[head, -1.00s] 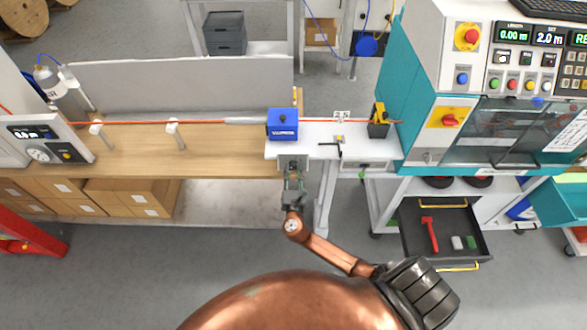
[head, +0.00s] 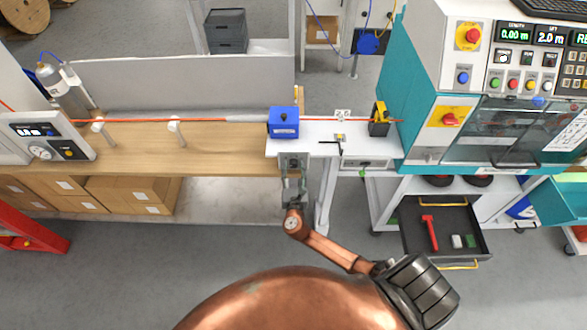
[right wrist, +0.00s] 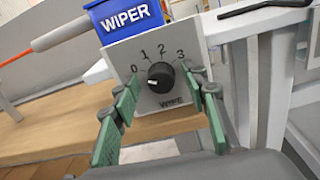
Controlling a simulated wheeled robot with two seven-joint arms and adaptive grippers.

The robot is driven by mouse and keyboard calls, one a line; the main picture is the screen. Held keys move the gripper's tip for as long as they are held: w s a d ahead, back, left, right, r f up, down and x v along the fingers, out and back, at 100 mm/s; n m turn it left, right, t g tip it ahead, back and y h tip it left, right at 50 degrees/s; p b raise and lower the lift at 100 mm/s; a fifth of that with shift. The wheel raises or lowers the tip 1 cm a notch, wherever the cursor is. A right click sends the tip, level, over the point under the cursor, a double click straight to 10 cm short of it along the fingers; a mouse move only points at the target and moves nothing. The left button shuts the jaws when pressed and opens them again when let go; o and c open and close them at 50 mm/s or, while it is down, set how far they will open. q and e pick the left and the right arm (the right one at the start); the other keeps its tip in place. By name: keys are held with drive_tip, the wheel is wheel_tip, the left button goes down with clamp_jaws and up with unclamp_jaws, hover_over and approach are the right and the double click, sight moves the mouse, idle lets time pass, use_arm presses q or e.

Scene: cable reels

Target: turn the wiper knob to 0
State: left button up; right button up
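The wiper knob (right wrist: 160,77) is a round black dial on a light grey panel (right wrist: 124,58) marked 0, 1, 2, 3. A white mark shows on the knob's lower left side, nearest the 0 among the numbers. The blue WIPER box (right wrist: 122,16) sits above the panel; in the head view the blue box (head: 284,122) stands on the white bench end. My right gripper (right wrist: 169,100) is open in front of the panel, its green-padded fingers left and right of the knob, apart from it. In the head view my right gripper (head: 293,180) hides the knob. My left gripper is not in view.
An orange cable (head: 200,120) runs through the blue box toward a yellow guide (head: 379,115). A black hex-key-like tool (head: 330,144) lies on the white surface right of the box. An open drawer (head: 412,232) holds a red hammer. A white table leg (right wrist: 270,90) stands right of the panel.

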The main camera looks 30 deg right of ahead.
drive_tip(key=shift+s, duration=0.1)
drive_tip(key=v, duration=1.1)
drive_tip(key=shift+s+a, duration=0.2)
drive_tip(key=shift+s, duration=0.15)
drive_tip(key=s+d+f+m+g+y, duration=0.1)
drive_tip(key=s+d+f+m+g, duration=0.2)
drive_tip(key=f, duration=0.8)
drive_tip(key=s+d+f+m+g+y+b, duration=0.1)
drive_tip(key=s+f+m+g, duration=0.2)
drive_tip(key=s+f, duration=0.55)
drive_tip(key=s+d+f+m+g+y, duration=0.1)
drive_tip(key=d+f+m+g+y, duration=0.15)
drive_tip(key=f, duration=1.05)
drive_tip(key=s+a+f+m+g+y, duration=0.1)
drive_tip(key=s+f+m+g, duration=0.1)
drive_tip(key=s+f+m, duration=0.4)
drive_tip(key=s+a+f+m+g+y+b, duration=0.1)
drive_tip(key=s+f+m, duration=0.6)
drive_tip(key=s, duration=1)
drive_tip(key=s+a+f+m+g+y+b, duration=0.1)
drive_tip(key=s+a+f+m+g+y, duration=0.1)
drive_tip(key=s+f+m, duration=0.4)
drive_tip(key=s+f, duration=0.3)
drive_tip(key=s, duration=0.2)
drive_tip(key=shift+s+g, duration=0.35)
drive_tip(key=shift+s, duration=0.05)
